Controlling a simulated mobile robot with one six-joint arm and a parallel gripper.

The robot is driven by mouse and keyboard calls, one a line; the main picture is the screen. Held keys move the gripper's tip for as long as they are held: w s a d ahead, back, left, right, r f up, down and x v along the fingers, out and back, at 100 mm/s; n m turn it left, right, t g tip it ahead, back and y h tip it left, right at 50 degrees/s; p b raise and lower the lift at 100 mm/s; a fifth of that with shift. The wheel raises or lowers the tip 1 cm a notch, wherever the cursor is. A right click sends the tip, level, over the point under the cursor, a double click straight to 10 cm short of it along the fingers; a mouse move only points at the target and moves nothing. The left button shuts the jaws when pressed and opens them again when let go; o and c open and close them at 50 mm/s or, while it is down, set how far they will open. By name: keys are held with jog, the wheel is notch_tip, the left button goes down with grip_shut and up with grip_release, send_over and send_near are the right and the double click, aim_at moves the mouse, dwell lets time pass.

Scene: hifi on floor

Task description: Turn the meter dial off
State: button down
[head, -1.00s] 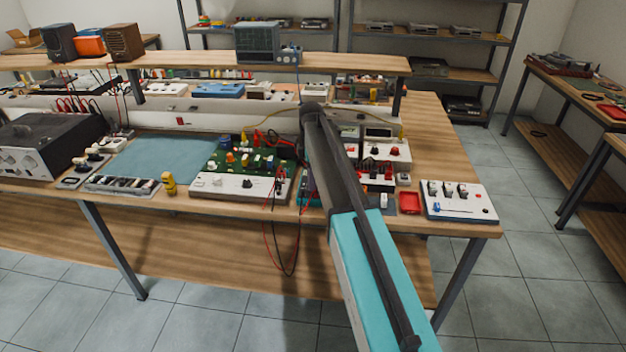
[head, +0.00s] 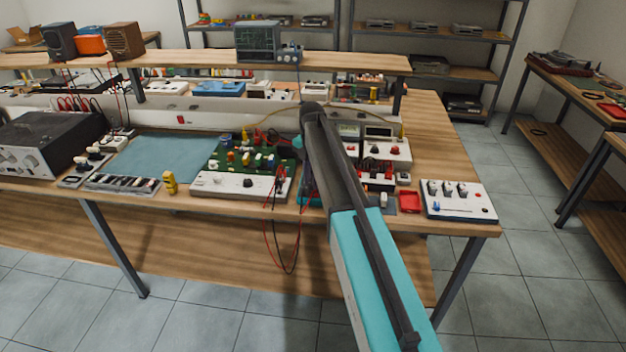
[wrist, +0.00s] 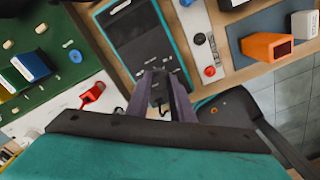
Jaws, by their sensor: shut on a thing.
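The meter is a dark handheld body with a teal edge (wrist: 174,36), lying at the top centre of the wrist view. In the head view only a teal bit of it (head: 308,201) shows beside my arm, near the bench's front edge. My gripper (wrist: 159,88) is over the meter's lower half in the wrist view. Its two fingers are shut on a small dark part between them, at the place of the meter dial (wrist: 158,90). The dial's marks and pointer are too hidden to read. In the head view my arm hides the fingertips.
A green circuit board (head: 248,158) with red and black leads is left of the meter. A white switch box (head: 458,208) and a red tray (head: 410,201) are on the right. An orange block (wrist: 266,46) lies right in the wrist view. A shelf stands behind.

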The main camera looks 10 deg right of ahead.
jog(key=shift+s+f, duration=0.1)
jog(key=shift+s, duration=0.05)
jog(key=c, duration=1.6)
grip_release()
jog(key=shift+o, duration=0.2)
jog(key=shift+r, duration=0.25)
jog(key=shift+r, duration=0.5)
notch_tip(320, 180, up, 12)
jog(key=b, duration=0.2)
jog(key=shift+r+b, duration=0.25)
jog(key=shift+b, duration=0.05)
